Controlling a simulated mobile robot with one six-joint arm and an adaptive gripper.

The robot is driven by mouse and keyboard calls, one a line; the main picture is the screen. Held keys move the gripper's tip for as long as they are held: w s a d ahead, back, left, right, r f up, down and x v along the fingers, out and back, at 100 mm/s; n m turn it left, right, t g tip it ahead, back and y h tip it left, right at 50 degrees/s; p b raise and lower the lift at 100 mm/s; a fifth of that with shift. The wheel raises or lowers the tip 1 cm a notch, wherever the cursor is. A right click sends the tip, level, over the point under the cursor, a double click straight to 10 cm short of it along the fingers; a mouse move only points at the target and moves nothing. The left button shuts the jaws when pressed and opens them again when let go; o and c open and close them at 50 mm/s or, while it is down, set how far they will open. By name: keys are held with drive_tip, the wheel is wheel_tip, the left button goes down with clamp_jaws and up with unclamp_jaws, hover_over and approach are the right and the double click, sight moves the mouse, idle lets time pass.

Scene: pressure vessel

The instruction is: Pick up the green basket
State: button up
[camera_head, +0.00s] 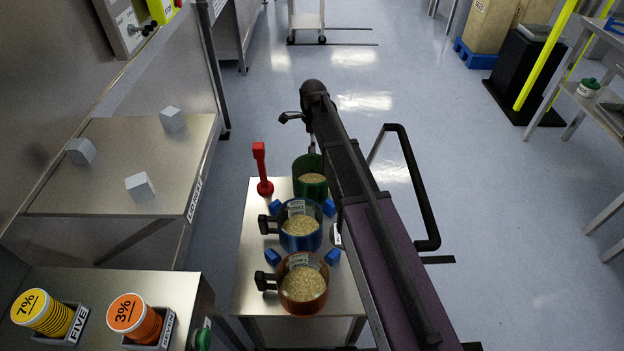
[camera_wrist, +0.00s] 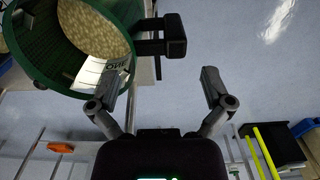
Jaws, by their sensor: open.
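The green basket (camera_head: 310,184) stands at the far end of a small metal cart, filled with pale grains and partly hidden by my arm. In the wrist view the green basket (camera_wrist: 38,72) fills the upper left, with a white label and a black handle (camera_wrist: 160,38) sticking out to the right. My gripper (camera_wrist: 162,88) is open and empty. Its left finger is close to the basket's rim and label in the picture; I cannot tell whether it touches. The handle lies beyond the gap between the fingers. In the head view my gripper's fingertips are not clearly visible.
On the cart (camera_head: 252,232) stand a blue basket (camera_head: 300,241), an orange basket (camera_head: 303,303), several blue blocks and a red upright tool (camera_head: 262,170). A metal table (camera_head: 105,160) with grey cubes is at the left. Open floor (camera_head: 480,200) lies to the right.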

sight(312, 174)
drive_tip(key=shift+f, duration=0.1)
drive_tip(key=shift+a+f+b, duration=0.15)
drive_tip(key=shift+f+b, duration=2.4)
drive_tip(key=shift+b, duration=0.05)
drive_tip(key=shift+c, duration=0.2)
drive_tip(key=c, duration=1)
